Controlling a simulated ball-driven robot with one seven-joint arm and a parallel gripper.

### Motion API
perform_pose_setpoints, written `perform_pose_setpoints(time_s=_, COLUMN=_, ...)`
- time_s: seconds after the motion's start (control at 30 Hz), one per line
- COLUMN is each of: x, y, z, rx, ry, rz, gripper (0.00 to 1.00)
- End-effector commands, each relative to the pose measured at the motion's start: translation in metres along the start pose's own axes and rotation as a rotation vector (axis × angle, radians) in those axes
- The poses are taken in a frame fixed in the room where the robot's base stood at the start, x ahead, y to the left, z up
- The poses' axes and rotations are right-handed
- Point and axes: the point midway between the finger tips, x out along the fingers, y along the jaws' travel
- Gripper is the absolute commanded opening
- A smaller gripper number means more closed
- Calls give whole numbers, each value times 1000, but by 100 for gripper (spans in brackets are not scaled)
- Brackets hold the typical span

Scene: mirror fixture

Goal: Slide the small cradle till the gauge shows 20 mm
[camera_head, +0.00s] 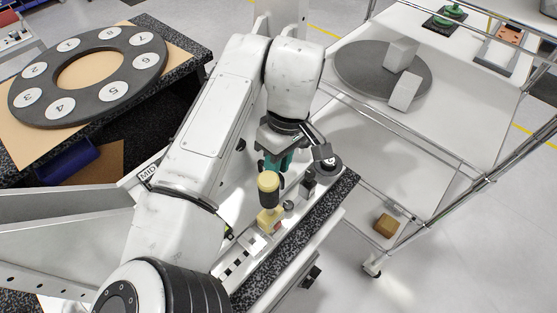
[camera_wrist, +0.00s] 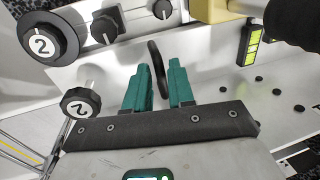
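My gripper (camera_wrist: 159,66) points down at the fixture, with its two teal fingers apart. A thin black handwheel or ring (camera_wrist: 156,58), seen nearly edge-on, stands between the fingers in the wrist view; visible gaps suggest it is not clamped. In the head view my gripper (camera_head: 277,163) is at the far part of the fixture bench, partly behind a cream cylinder with a dark band (camera_head: 268,183). A dark panel with yellow-green bars (camera_wrist: 250,46) may be an indicator. I cannot tell which part is the small cradle, and no millimetre reading is legible.
Black knobs marked 2 (camera_wrist: 41,45) (camera_wrist: 80,103) and a lever knob (camera_wrist: 105,27) stand left of the fingers. A wire cart (camera_head: 440,150) stands right; a numbered ring (camera_head: 88,75) lies on the left table.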

Motion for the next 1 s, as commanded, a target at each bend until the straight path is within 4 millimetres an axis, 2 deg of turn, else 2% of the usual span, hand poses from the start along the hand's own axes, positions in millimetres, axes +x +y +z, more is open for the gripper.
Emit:
perform_pose_setpoints(time_s=0.03, x=0, y=0, z=0, rx=0, ry=0, rz=0, gripper=29)
perform_pose_setpoints(time_s=0.13, x=0, y=0, z=0, rx=0, ry=1, rz=1, gripper=38)
perform_pose_setpoints(time_s=0.47, x=-5, y=1, z=0, rx=0, ry=2, rz=3, gripper=38)
perform_pose_setpoints(time_s=0.57, x=-17, y=2, z=0, rx=0, ry=3, rz=4, gripper=38)
perform_pose_setpoints(time_s=0.8, x=-66, y=0, z=-1, rx=1, ry=5, rz=1, gripper=38)
perform_pose_setpoints(time_s=1.0, x=-96, y=0, z=-1, rx=-1, ry=4, rz=0, gripper=38)
